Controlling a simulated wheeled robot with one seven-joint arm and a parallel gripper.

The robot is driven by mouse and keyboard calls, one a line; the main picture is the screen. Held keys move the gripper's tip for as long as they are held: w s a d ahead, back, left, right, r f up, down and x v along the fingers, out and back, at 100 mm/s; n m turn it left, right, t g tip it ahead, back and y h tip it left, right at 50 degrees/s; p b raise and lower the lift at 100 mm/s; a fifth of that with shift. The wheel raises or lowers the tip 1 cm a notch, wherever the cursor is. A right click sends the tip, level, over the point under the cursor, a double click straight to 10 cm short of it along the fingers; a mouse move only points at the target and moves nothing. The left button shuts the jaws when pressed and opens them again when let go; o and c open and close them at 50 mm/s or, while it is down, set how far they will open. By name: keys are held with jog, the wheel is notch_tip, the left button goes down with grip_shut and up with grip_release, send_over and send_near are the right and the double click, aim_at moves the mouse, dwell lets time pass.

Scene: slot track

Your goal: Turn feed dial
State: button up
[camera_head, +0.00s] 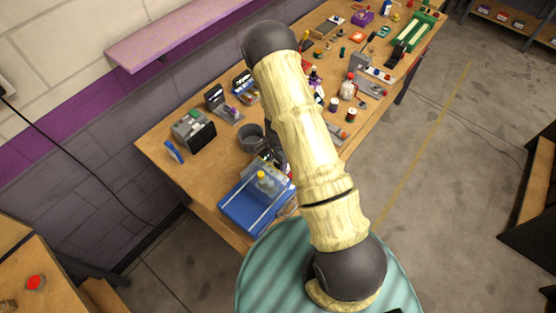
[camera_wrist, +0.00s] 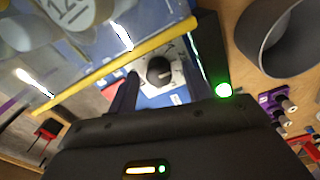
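The feed dial (camera_wrist: 160,70) is a round black knob with a light pointer mark, on a pale plate in the wrist view. My gripper (camera_wrist: 165,80) is open, with one dark finger on each side of the dial. I cannot tell whether the fingers touch it. The machine with a blue base (camera_head: 243,212) and a clear cover stands at the near end of the bench in the head view. There my arm hides the dial and most of my gripper.
A yellow-edged clear cover (camera_wrist: 110,68) lies close beside my gripper. A grey cup (camera_head: 251,138) stands behind the machine on the wooden bench (camera_head: 160,140). A grey boxy device (camera_head: 192,130) and several small items stand farther along.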

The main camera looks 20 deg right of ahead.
aim_at(279, 165)
jog(key=shift+r, duration=0.1)
notch_tip(279, 165, up, 17)
jog(key=b, duration=0.2)
dwell(0.6)
jog(key=s+r+n+t+b, duration=0.1)
jog(key=s+r+n+b, duration=0.1)
jog(key=s+n, duration=0.5)
jog(key=s+r+n+t+b, duration=0.1)
jog(key=s+r+n+b, duration=0.1)
jog(key=s+r+n, duration=0.2)
jog(key=s+n, duration=0.2)
jog(key=s, duration=0.1)
jog(key=shift+s+d+r+n+t, duration=0.2)
jog(key=shift+d+r+n+t, duration=0.1)
jog(key=shift+d+r+n, duration=0.1)
jog(key=shift+w, duration=0.25)
jog(key=shift+a, duration=0.15)
